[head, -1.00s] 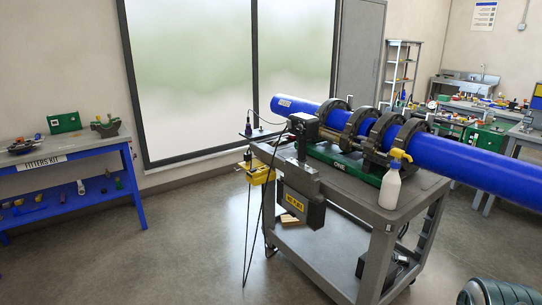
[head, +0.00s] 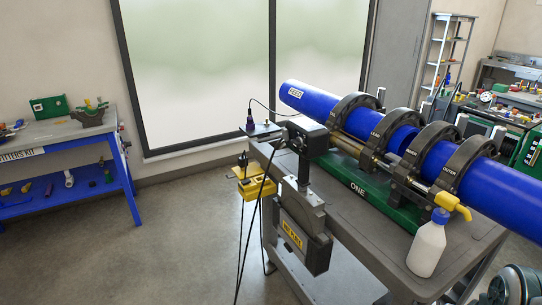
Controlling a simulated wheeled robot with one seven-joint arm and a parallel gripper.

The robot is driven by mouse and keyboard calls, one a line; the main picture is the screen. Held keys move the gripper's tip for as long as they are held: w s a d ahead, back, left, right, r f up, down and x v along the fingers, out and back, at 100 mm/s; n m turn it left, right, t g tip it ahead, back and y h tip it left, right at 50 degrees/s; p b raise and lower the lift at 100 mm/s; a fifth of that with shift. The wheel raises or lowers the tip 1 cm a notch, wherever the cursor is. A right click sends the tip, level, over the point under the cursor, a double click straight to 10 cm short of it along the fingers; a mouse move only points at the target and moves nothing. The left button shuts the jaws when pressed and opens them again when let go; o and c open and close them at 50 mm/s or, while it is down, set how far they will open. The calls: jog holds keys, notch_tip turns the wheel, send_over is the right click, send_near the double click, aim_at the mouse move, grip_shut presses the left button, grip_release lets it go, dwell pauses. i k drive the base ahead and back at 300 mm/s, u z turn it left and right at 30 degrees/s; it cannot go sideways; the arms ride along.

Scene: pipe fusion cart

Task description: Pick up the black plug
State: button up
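One black plug (head: 243,160) stands upright at the yellow box (head: 251,184) hanging off the cart's side, with a black cable hanging close by. A second dark plug (head: 250,122) stands upright on a small plate (head: 262,131) above it, with a thin cable arching right toward the machine. It looks slightly bluish. Both are small here, and I cannot tell which the task means. My gripper is not in view.
The grey cart (head: 374,247) carries a blue pipe (head: 345,117) in dark clamps on a green base (head: 368,190). A "hot plate" unit (head: 303,231) hangs on the near side. The floor (head: 172,240) left of the cart is clear.

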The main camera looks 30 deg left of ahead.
aim_at(242, 160)
jog(key=u, duration=1.55)
jog(key=i, duration=0.55)
jog(key=u, duration=0.55)
jog(key=i, duration=1.5)
jog(key=z, duration=1.05)
jog(key=i, duration=1.1)
jog(key=z, duration=0.95)
